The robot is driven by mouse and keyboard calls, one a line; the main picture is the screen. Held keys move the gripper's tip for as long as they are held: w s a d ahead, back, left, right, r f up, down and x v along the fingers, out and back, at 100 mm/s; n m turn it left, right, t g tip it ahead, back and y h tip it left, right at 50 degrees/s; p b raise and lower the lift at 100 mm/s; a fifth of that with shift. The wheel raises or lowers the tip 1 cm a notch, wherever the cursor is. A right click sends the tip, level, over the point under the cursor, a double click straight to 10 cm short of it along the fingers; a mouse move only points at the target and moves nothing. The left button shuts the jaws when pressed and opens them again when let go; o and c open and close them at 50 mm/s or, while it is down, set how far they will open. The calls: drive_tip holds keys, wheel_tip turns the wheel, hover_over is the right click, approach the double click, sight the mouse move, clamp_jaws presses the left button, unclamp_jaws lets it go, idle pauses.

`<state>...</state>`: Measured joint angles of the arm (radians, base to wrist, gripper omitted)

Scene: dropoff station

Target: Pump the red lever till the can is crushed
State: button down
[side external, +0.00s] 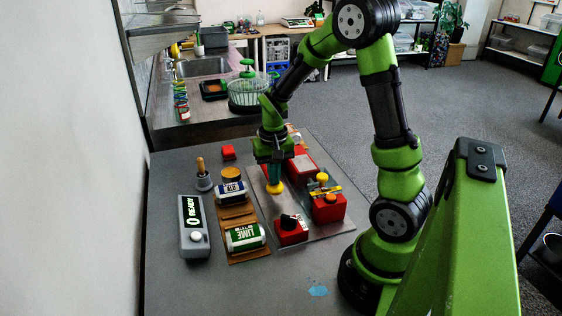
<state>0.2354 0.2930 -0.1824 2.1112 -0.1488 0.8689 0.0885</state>
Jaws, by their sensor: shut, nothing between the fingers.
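My gripper (273,180) points down over the grey metal plate (321,228), with its fingers shut and empty. Teal and yellow parts show at its tip; I cannot tell whether the yellow part belongs to the fingers or to something below. Red machine parts stand on the plate: a block with a pale top (303,165) behind the gripper, a red box (328,209) with yellow parts on top to the right, and a red block with a black top (291,232) in front. I cannot clearly make out the red lever. A green-and-white can (245,237) and a blue-and-white can (231,192) lie on a wooden rack.
A grey box (193,240) with a "0 READY" display and white button stands left. A wooden-handled tool (202,176) and a small red block (228,152) are behind it. The front table is mostly clear.

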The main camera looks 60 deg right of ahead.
drive_tip(key=shift+d, duration=0.15)
drive_tip(key=shift+w+f, duration=0.1)
drive_tip(key=shift+f, duration=1.05)
drive_tip(key=shift+w+d+r, duration=0.1)
drive_tip(key=shift+r, duration=1.2)
drive_tip(key=shift+w+d+r, duration=0.1)
drive_tip(key=shift+w+r, duration=0.05)
drive_tip(key=shift+r, duration=1.1)
drive_tip(key=shift+w+d+r, duration=0.1)
drive_tip(key=shift+r, duration=1.2)
drive_tip(key=shift+s+a+f, duration=0.15)
drive_tip(key=shift+s+f, duration=0.05)
drive_tip(key=shift+f, duration=0.5)
drive_tip(key=shift+s+a+f, duration=0.15)
drive_tip(key=shift+f, duration=0.55)
